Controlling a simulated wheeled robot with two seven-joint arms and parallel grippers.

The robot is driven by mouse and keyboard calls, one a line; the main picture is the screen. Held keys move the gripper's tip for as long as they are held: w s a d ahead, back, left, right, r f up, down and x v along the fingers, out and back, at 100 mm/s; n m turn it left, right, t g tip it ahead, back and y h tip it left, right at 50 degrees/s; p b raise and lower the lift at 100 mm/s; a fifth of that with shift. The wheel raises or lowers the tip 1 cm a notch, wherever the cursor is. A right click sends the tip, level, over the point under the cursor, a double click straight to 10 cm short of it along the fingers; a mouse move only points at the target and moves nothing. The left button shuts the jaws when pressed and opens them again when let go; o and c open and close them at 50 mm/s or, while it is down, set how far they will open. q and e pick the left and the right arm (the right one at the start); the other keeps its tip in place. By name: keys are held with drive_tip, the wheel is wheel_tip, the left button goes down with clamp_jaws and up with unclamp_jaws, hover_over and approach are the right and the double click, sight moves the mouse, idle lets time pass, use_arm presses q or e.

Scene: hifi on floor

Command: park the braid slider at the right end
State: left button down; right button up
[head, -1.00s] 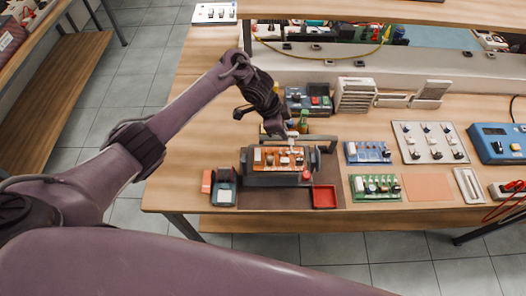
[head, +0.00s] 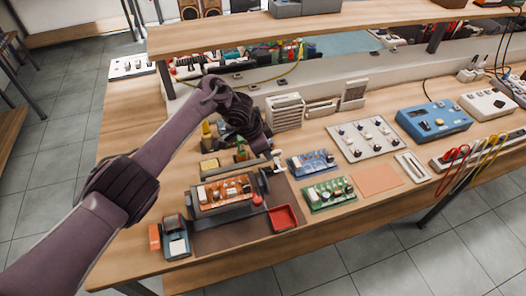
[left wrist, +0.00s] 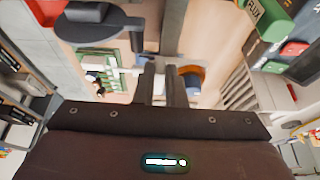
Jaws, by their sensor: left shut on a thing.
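The braid slider is a small pale piece (head: 277,160) on a grey rail (head: 240,161) behind the orange circuit board (head: 224,191) in its holder. It sits near the rail's right end; I cannot tell if it touches the end. My left gripper (head: 270,153) reaches down to the slider from behind and is shut on it. In the left wrist view the two fingers (left wrist: 166,85) are close together at the pale slider (left wrist: 128,72), with a copper-orange and dark round part beside them (left wrist: 190,78). The fingers hide part of the slider and rail. My right gripper is out of view.
A blue board (head: 312,161) and a green board (head: 328,194) lie to the right of the holder. A red tray (head: 284,218) is in front. Bottles and grey racks (head: 284,112) stand behind. An overhead shelf (head: 300,27) crosses the back of the bench.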

use_arm(q)
drive_tip(key=c, duration=1.8)
unclamp_jaws()
drive_tip(key=shift+d+r, duration=0.1)
drive_tip(key=shift+d, duration=0.15)
drive_tip(key=shift+o, duration=0.2)
drive_tip(key=shift+d, duration=0.1)
drive_tip(key=v, duration=0.7)
drive_tip(key=shift+r, duration=0.25)
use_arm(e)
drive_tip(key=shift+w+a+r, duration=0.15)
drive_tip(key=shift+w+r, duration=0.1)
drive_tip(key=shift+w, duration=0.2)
use_arm(q)
drive_tip(key=shift+f, duration=0.1)
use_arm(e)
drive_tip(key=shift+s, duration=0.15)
